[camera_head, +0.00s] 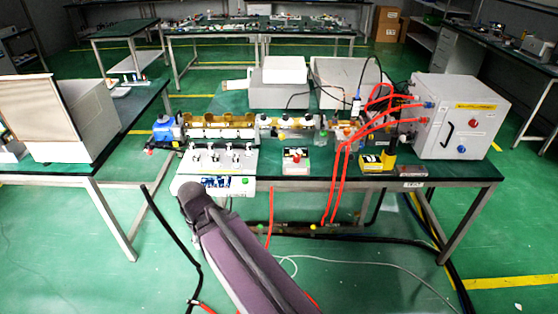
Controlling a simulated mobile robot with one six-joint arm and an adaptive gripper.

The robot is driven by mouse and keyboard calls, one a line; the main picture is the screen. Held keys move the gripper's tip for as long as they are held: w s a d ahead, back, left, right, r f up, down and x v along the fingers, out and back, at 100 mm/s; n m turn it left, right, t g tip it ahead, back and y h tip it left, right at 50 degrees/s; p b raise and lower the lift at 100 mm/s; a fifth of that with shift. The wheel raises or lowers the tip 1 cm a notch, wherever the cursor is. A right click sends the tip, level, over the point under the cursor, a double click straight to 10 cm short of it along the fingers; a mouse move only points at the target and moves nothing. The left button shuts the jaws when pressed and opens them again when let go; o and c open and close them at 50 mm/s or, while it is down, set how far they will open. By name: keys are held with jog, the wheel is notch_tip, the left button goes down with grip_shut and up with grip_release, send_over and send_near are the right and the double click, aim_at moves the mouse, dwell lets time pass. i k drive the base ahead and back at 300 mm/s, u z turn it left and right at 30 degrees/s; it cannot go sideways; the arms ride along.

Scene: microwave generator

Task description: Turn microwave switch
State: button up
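A white control panel (218,165) with several black fittings on its face stands at the table's front left. It has blue parts low on its front and a green button (245,182) at its lower right. A grey cabinet (462,92) at the right end has a black handle (447,134), a red knob (473,123) and a blue knob (462,149). I cannot tell which control is the microwave switch. My purple-grey arm rises from the bottom, its dark rounded end just below the white panel. My gripper does not show.
A brass-coloured waveguide line (222,127) with a blue unit (165,130) runs along the green-topped table (335,183). Red hoses (340,178) hang over the front edge. A small box with a red button (295,159) sits mid-table. Cables lie on the floor.

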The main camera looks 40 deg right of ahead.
aim_at(296, 158)
jog(key=z, duration=0.2)
jog(key=i, duration=0.25)
jog(key=z, duration=1.05)
